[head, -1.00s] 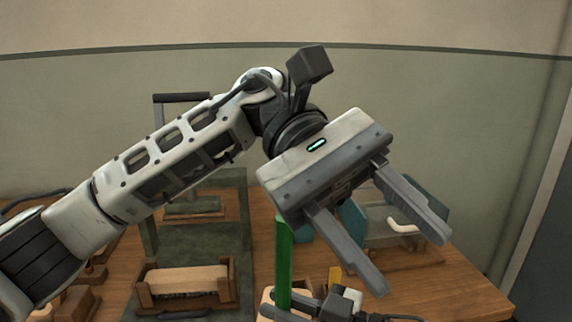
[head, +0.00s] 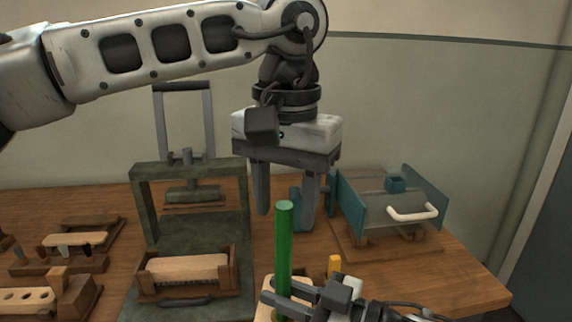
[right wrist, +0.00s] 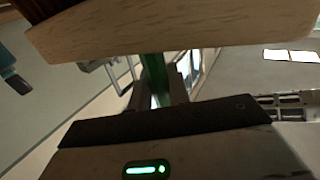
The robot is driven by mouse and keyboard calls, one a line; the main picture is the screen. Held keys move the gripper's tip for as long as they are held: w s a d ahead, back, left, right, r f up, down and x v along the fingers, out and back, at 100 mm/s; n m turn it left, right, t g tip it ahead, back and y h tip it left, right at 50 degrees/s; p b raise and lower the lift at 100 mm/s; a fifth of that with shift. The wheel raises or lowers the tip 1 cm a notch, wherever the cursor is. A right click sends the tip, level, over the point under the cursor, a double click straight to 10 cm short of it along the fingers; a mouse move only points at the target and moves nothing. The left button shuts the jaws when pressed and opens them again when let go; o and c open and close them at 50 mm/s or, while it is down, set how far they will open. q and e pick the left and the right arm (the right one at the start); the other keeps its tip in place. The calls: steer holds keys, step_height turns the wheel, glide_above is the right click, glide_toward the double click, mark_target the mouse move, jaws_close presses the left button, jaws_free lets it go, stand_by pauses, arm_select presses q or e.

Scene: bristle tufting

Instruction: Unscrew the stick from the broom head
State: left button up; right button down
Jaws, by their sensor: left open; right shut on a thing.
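The green stick (head: 284,245) stands upright at the lower middle of the head view. The pale wooden broom head (head: 268,284) shows partly at its lower end, behind my right gripper; in the right wrist view the broom head (right wrist: 170,38) spans the top. My right gripper (head: 270,291) is shut on the stick low down, near the broom head; its fingers flank the stick (right wrist: 154,78) in the wrist view. My left gripper (head: 285,221) is open and empty, fingers pointing down, with the stick's top between its fingertips in the picture. Their depth gap is unclear.
A dark green press frame (head: 141,215) with a brush block (head: 185,268) in a wooden holder stands left. A teal-sided box with a white handle (head: 413,214) stands right. Wooden racks (head: 75,240) lie far left. The table's right front corner is clear.

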mark_target(284, 238)
arm_select(q)
step_height(284, 238, down, 6)
steer(key=shift+f, duration=0.1)
stand_by(0.4)
jaws_close()
steer(key=shift+c, duration=0.5)
jaws_free()
steer(key=shift+o, duration=0.5)
step_height(284, 238, up, 12)
steer(key=shift+f, duration=0.1)
step_height(284, 238, down, 12)
steer(key=shift+w+r, duration=0.15)
steer(key=shift+r, duration=0.1)
